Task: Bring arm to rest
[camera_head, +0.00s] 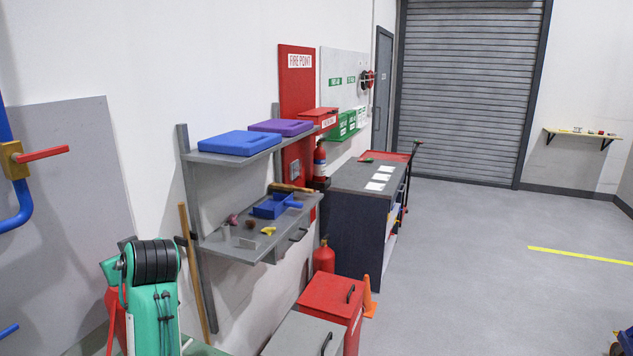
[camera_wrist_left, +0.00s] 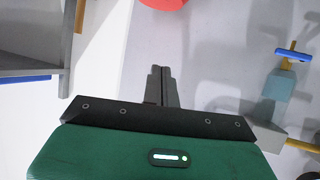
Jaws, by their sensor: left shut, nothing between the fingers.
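My left arm (camera_head: 154,300), green with a black ribbed joint, rises at the lower left of the head view, beside the wall. Its fingers do not show in that view. In the left wrist view my left gripper (camera_wrist_left: 161,70) is shut, its two dark fingers together with nothing between them. The fingertips are apart from everything around them. A round red thing (camera_wrist_left: 163,3) is cut off at the top edge beyond them. My right arm and right gripper are not seen.
A wall shelf unit (camera_head: 232,252) with blue and purple cases stands right of the arm. Grey (camera_head: 300,338) and red (camera_head: 334,297) bins and an orange cone (camera_head: 369,298) stand below. A blue pipe with a red-handled valve (camera_head: 42,154) is at left. Floor at right is mostly clear.

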